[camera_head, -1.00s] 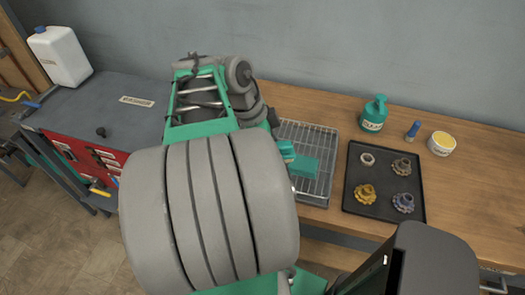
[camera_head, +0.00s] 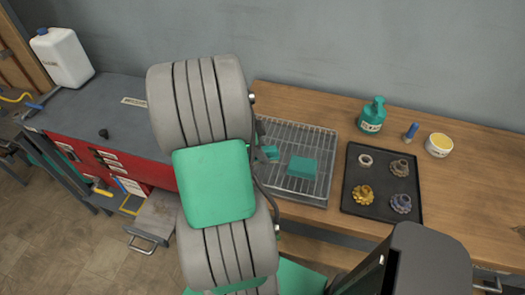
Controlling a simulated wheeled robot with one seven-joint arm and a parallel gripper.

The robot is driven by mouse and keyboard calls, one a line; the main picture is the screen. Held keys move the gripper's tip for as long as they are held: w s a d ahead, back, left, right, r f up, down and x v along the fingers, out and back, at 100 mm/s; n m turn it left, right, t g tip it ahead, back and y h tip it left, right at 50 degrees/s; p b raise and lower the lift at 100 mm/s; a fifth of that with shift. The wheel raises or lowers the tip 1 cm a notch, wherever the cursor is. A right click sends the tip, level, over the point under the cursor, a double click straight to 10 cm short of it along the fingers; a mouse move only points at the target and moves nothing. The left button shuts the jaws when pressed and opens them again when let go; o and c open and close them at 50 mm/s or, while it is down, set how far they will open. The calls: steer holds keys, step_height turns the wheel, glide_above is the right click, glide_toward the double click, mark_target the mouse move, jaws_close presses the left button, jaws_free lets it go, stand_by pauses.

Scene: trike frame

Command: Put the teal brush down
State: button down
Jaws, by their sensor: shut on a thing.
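My gripper (camera_head: 262,143) is mostly hidden behind my own arm. Its dark end shows over the left side of the wire rack tray (camera_head: 327,183). It is shut on a small teal piece, which appears to be the teal brush (camera_head: 271,153). Only part of this piece shows, and I cannot tell whether it touches the rack. A larger teal block (camera_head: 302,168) lies on the rack just to its right, with a narrow gap between them in the picture.
The tray stands on a wooden bench (camera_head: 285,99). Right of it are a black tray (camera_head: 379,188) with several gears and a ring, a teal bottle (camera_head: 373,115), a blue-capped item (camera_head: 411,132) and a tub (camera_head: 439,145). A white jug (camera_head: 62,57) stands left.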

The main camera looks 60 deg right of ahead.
steer(key=c, duration=0.9)
jaws_free()
steer(key=shift+f, duration=0.1)
steer(key=shift+c, duration=0.2)
steer(key=v, duration=1.2)
steer(key=w+a+r+n+t+h, duration=0.1)
steer(key=w+a+r+n+t, duration=0.15)
steer(key=w+a+n, duration=0.5)
steer(key=w+a+n+t+y, duration=0.1)
steer(key=w+a+n+t, duration=0.1)
steer(key=a+n, duration=0.9)
steer(key=w+a+n+t+y, duration=0.2)
steer(key=a+n+t, duration=0.1)
steer(key=a+n, duration=0.8)
steer(key=a, duration=0.5)
steer(key=shift+w+a+f+t, duration=0.2)
steer(key=shift+w+a+t, duration=0.05)
steer(key=shift+a+t, duration=0.1)
steer(key=shift+o, duration=0.4)
steer(key=shift+n, duration=0.25)
